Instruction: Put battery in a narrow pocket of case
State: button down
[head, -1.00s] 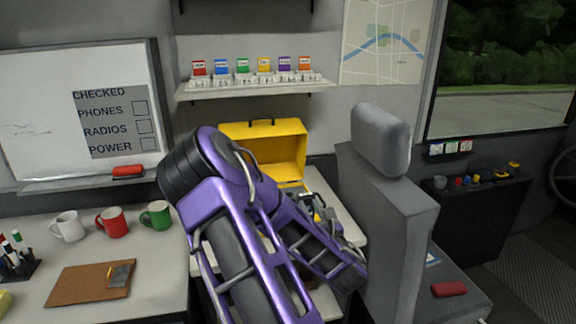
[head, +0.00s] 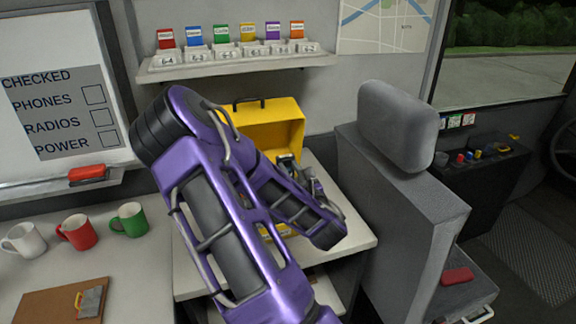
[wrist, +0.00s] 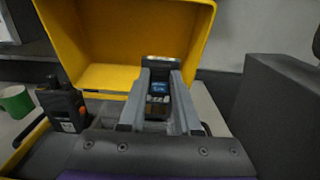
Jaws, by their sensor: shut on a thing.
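The yellow case (head: 275,127) stands open on the white side table, its lid raised at the back. It also fills the upper left of the wrist view (wrist: 110,75). My gripper (wrist: 161,74) is shut on the battery (wrist: 158,88), a dark block with a blue label, and holds it in front of the lid's inside. In the head view my arm hides most of the case body and the battery is hard to make out. A black radio (wrist: 66,112) stands upright at the left in the wrist view. The pockets are hidden behind my gripper.
A grey seat (head: 405,180) stands close on the right of the case. A shelf with small coloured cards (head: 235,62) hangs above. White, red and green mugs (head: 128,219) and a clipboard (head: 50,302) are on the left counter.

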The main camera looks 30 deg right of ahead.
jog(key=shift+f, duration=0.15)
jog(key=shift+f+b, duration=2.4)
jog(key=shift+f, duration=1.5)
jog(key=shift+f+b, duration=0.25)
jog(key=shift+b, duration=0.05)
jog(key=c, duration=0.5)
grip_release()
jog(key=shift+s, duration=0.1)
